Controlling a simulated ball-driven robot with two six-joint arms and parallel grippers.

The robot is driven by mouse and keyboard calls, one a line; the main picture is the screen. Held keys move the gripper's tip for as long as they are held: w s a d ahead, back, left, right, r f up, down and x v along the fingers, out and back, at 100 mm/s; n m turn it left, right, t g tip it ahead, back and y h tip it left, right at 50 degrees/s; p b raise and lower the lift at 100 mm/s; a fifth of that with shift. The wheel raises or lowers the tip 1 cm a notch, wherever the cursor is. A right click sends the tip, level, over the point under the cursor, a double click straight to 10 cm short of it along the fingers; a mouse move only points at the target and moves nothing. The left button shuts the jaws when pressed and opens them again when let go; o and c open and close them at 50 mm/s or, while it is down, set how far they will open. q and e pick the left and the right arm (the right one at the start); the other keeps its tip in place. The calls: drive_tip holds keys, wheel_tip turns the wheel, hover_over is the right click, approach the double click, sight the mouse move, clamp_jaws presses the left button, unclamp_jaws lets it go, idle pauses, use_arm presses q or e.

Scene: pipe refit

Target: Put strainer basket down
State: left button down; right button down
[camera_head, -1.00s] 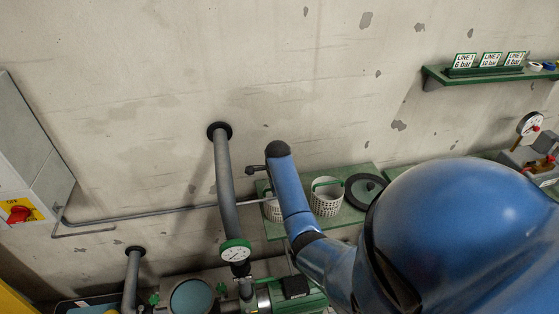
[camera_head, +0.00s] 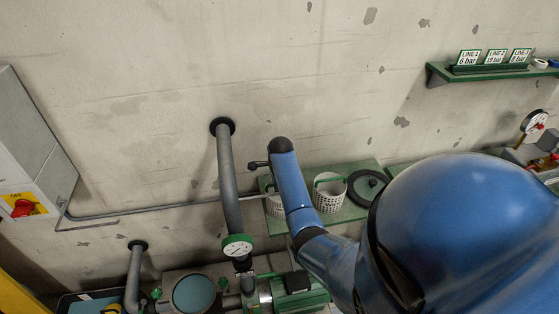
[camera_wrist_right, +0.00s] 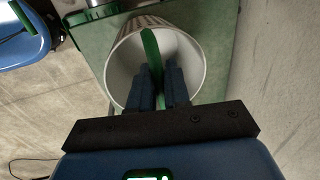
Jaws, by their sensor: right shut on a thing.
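In the right wrist view my right gripper (camera_wrist_right: 160,88) is shut on the handle, with the open mouth of the basket (camera_wrist_right: 116,72) facing the camera. The basket lies over the green shelf surface; I cannot tell whether its bottom touches. My left gripper is not in view.
A grey vertical pipe (camera_head: 229,185) with a gauge (camera_head: 237,247) is left of the shelf. A round open housing (camera_head: 194,294) is below.

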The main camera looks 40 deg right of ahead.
drive_tip(key=shift+r, duration=0.15)
wheel_tip(320, 180, up, 20)
drive_tip(key=p, duration=0.3)
drive_tip(key=shift+f, duration=0.2)
